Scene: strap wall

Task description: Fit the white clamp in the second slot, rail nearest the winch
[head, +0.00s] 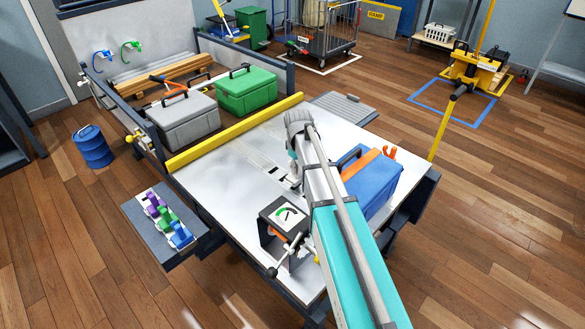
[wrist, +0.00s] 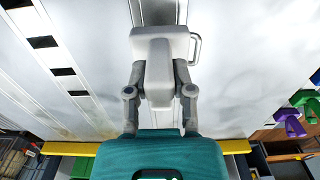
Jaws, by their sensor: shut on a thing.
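The white clamp (wrist: 160,45) is between the two fingers of my gripper (wrist: 160,78) in the wrist view. It has a thin metal loop on its right side. My gripper is shut on it, over the white bed. A pale rail (wrist: 54,58) with several black slots runs to the left of the clamp, apart from it; another strip lies farther left. In the head view the rails (head: 262,160) are partly hidden by my arm, and the clamp cannot be made out. A black box with a dial, seemingly the winch (head: 284,214), stands at the near end of the bed.
Purple, green and blue clamps sit on a side shelf (head: 150,234) at the left. A blue case (head: 372,188) stands on the bed right of my arm. A yellow bar (head: 235,133) crosses the bed, with grey (head: 184,120) and green (head: 246,90) cases beyond.

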